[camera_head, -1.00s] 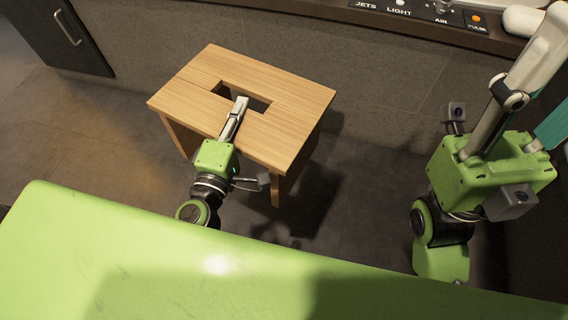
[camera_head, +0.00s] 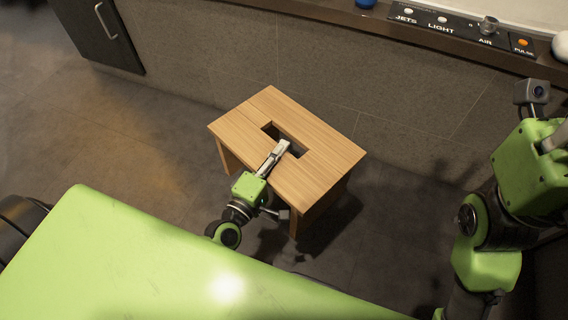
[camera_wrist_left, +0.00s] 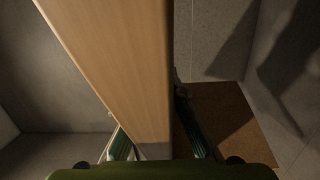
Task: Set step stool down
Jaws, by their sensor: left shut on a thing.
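The step stool (camera_head: 318,171) is light wood with a rectangular slot in its top. It stands upright, legs down, near the tub wall in the head view. My left gripper (camera_head: 283,147) is shut on the stool's top board, with its fingers at the slot. In the left wrist view the stool's board (camera_wrist_left: 125,60) runs between the two fingers (camera_wrist_left: 155,145). Whether the stool's feet touch the floor I cannot tell. My right gripper's green body (camera_head: 535,165) is at the right edge, and its fingertips are out of view.
The dark tiled floor (camera_head: 120,140) is clear left of the stool. Behind it is a grey tiled wall (camera_head: 320,85) under a ledge with a control panel (camera_head: 465,32). A dark cabinet (camera_head: 98,30) with a handle stands at upper left.

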